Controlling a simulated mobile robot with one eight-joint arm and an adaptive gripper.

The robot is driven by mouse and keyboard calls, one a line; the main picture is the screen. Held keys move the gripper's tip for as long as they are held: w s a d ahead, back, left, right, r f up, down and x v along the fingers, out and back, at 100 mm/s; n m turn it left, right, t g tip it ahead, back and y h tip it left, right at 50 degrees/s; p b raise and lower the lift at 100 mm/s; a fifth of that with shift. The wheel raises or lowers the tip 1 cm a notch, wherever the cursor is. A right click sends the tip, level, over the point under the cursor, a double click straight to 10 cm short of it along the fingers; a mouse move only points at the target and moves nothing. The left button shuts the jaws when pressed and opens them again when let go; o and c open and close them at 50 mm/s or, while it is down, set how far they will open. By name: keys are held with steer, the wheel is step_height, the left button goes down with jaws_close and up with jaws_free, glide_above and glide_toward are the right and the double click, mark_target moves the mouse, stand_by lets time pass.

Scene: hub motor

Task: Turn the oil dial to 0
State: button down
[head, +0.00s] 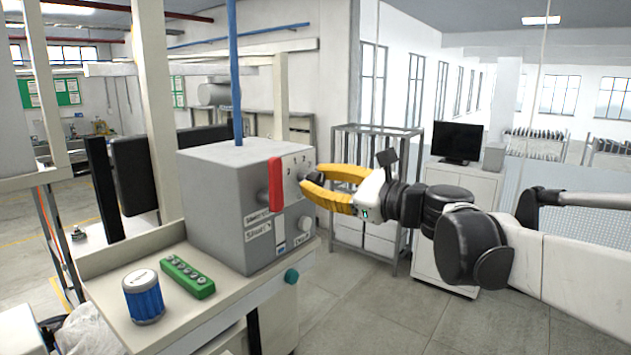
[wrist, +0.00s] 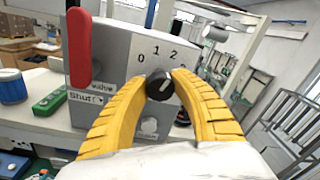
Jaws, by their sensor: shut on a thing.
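The oil dial is a dark round knob (wrist: 158,86) on the front of a grey control box (head: 228,215), below the printed marks 0, 1 and 2. A pale pointer line on the knob tilts up and to the right, seemingly toward the 2 side. My gripper (wrist: 162,82) has its yellow fingers on either side of the knob and is shut on it. In the head view my gripper (head: 304,183) reaches the box from the right, and the fingers largely hide the dial.
A red lever handle (head: 275,184) stands just left of the dial, close to my fingers. Labels and another knob (head: 304,223) sit lower on the box. A blue-ribbed canister (head: 144,298) and a green button strip (head: 187,277) are on the bench.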

steer(key=n+b, duration=0.1)
steer(key=n, duration=0.2)
steer(key=shift+n, duration=0.4)
steer(key=n, duration=0.3)
steer(key=shift+n+b, duration=0.4)
steer(key=n, duration=0.4)
steer(key=shift+n+b, duration=0.3)
steer(key=shift+b, duration=0.1)
steer(key=shift+n+y, duration=0.3)
steer(key=shift+n, duration=1.6)
steer(key=c, duration=1)
jaws_free()
steer(key=shift+c, duration=0.2)
